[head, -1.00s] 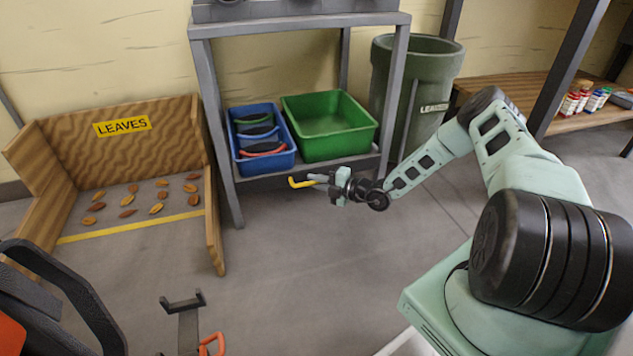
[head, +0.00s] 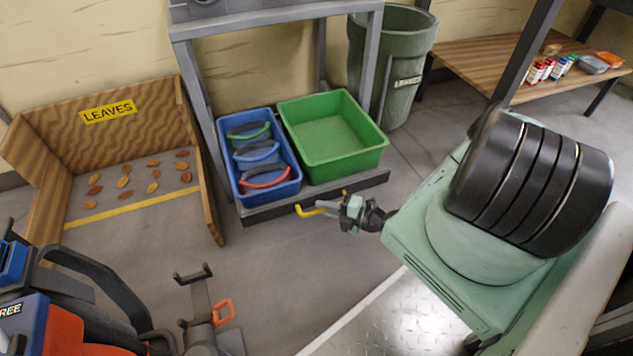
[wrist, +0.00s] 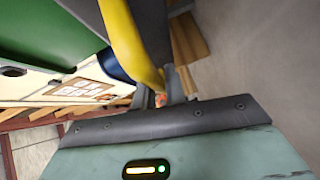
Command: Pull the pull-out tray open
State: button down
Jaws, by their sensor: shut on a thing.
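The pull-out tray (head: 265,214) is a grey low platform under a grey stand. It juts out from the stand, with a blue bin (head: 236,171) and a green bin (head: 347,168) on it. Its yellow handle (head: 309,211) is at the front edge. My gripper (head: 339,208) is shut on the handle, just in front of the tray. In the wrist view the yellow handle (wrist: 136,45) runs between the fingers of my gripper (wrist: 166,85). Part of the handle is hidden by the fingers.
A wooden leaf bay (head: 137,140) stands at the left. A dark green barrel (head: 398,95) stands behind the green bin. A low wooden bench (head: 480,62) is at the back right. A tool with an orange grip (head: 222,313) is at the bottom. Some floor before the tray is clear.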

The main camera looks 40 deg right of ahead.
jog(key=s+a+p, duration=0.1)
jog(key=s, duration=0.5)
jog(key=shift+s+a, duration=0.15)
jog(key=shift+a, duration=0.25)
jog(key=c, duration=1.5)
grip_release()
jog(key=shift+o, duration=0.2)
jog(key=shift+s+d+p, duration=0.1)
jog(key=shift+p, duration=0.2)
jog(key=p+v, duration=0.3)
jog(key=v, duration=1.4)
